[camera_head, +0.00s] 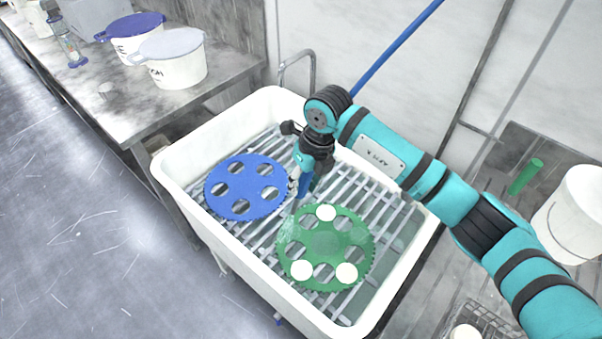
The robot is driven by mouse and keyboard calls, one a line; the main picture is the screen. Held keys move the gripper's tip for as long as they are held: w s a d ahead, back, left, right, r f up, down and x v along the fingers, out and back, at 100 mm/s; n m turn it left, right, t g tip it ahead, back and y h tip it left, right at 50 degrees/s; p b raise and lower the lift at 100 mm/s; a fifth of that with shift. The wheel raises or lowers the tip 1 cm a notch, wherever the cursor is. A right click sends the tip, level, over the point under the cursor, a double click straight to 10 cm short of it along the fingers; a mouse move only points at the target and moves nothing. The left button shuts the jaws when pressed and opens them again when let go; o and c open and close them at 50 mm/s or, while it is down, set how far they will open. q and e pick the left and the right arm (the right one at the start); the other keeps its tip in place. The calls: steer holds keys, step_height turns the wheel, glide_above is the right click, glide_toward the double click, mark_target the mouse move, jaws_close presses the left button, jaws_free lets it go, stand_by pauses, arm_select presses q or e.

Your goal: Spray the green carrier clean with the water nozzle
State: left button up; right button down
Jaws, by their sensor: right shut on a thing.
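The green carrier (325,243), a toothed disc with several round holes, lies flat on the metal rack in the white sink. Three white round pieces sit in some of its holes. My right gripper (302,176) points down above the rack, between the green carrier and a blue carrier (243,205). It is shut on the blue water nozzle (304,184), mostly hidden by the gripper. A faint whitish spray shows below the nozzle, over the upper left edge of the green carrier. My left gripper is not in view.
The white sink (187,208) has raised walls around the slatted rack. A faucet (313,66) stands behind it. A bench on the left holds white buckets (178,70). Another bucket (577,215) and a green cylinder (525,177) are at the right.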

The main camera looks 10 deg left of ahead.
steer(key=s+d+p, duration=0.2)
steer(key=s+d, duration=0.1)
steer(key=s, duration=0.6)
steer(key=shift+s+d, duration=0.25)
steer(key=shift+s, duration=0.05)
steer(key=shift+d, duration=0.1)
stand_by(0.9)
steer(key=d+b, duration=0.2)
steer(key=d, duration=1)
steer(key=shift+w, duration=0.25)
stand_by(0.9)
